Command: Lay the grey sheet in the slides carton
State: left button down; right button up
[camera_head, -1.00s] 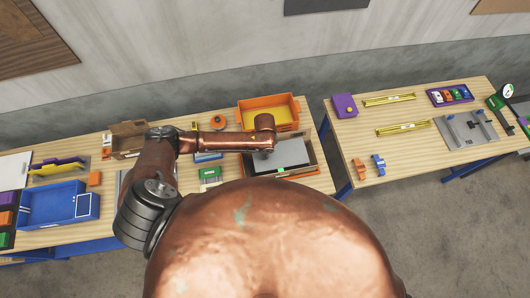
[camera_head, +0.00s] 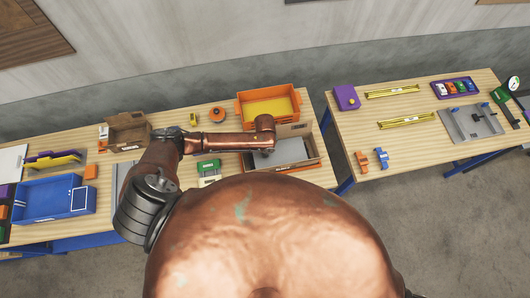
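The grey sheet (camera_head: 291,150) is a flat grey panel at the slides carton (camera_head: 317,160), an open brown box at the right end of the left table. It appears to lie within the carton's walls; I cannot tell whether it rests on the bottom. My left arm reaches in from the left, and its wrist end is over the left part of the sheet. My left gripper (camera_head: 268,152) points down there, close to the sheet. Its fingers are mostly hidden by the wrist, so its grip cannot be made out. My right gripper is out of view.
An orange bin (camera_head: 268,105) with a yellow inside stands right behind the carton. A smaller open brown box (camera_head: 128,132) and a blue tray (camera_head: 50,203) are to the left. A gap separates the right table (camera_head: 400,145), which holds yellow slides and a purple box.

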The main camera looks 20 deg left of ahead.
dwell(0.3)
pick_arm(q)
jog(key=c, duration=2.1)
grip_release()
notch_tip(320, 180, up, 12)
